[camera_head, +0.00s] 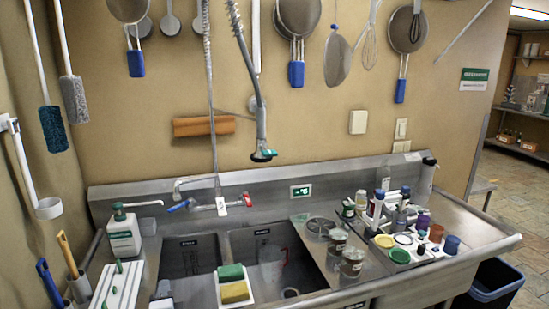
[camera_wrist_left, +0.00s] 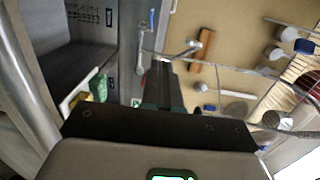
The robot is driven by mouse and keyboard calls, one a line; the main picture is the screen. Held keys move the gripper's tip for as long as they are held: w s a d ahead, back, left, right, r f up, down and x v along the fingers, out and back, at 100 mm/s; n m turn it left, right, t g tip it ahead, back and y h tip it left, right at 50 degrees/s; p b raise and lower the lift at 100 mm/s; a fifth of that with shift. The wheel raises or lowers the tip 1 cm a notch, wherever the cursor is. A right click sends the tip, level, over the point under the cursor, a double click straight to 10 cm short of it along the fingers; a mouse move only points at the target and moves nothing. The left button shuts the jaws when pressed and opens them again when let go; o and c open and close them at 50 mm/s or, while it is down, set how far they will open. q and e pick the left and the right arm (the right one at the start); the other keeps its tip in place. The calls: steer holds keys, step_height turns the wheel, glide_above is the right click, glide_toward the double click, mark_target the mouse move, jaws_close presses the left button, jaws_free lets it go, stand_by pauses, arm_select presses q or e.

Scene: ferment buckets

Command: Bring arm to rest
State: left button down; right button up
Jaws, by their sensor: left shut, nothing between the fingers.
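My left gripper (camera_wrist_left: 162,72) shows in the left wrist view, where its dark body fills the lower middle. Its narrow dark fingers point up the picture and are together, with nothing held between them. The wall with hanging tools lies beyond them, and the view is turned sideways. I cannot make out either gripper clearly in the head view. My right gripper is not seen.
A steel sink (camera_head: 190,254) has a spray hose (camera_head: 260,120) above it. Green (camera_head: 230,272) and yellow (camera_head: 235,292) sponges lie between the basins. A soap bottle (camera_head: 123,235) stands left. Several bottles and jars crowd the right drainboard (camera_head: 470,225).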

arm_select(q)
steer(key=s+d+f+n+g+h+b, duration=0.15)
steer(key=s+f, duration=0.25)
steer(key=f, duration=0.5)
steer(key=s+d+f+g+h+b, duration=0.2)
steer(key=s+f+g+b, duration=0.1)
steer(key=f, duration=0.7)
steer(key=s+d+f+g+h+b, duration=0.2)
steer(key=s+f, duration=0.2)
steer(key=f, duration=0.5)
steer(key=s+d+f+n+g+h, duration=0.1)
steer(key=s+d+f+n+g, duration=0.2)
steer(key=s+n, duration=0.2)
steer(key=s+d+f+n+g+h, duration=0.2)
steer(key=s+d+f+n+g, duration=0.1)
steer(key=s, duration=0.7)
steer(key=s+d+f+n+g+h, duration=0.1)
steer(key=s+d+f+n+g, duration=0.2)
steer(key=s+n, duration=0.3)
steer(key=shift+s+d+f+n+b, duration=0.15)
steer(key=shift+s+n+b, duration=0.25)
steer(key=shift+s, duration=0.3)
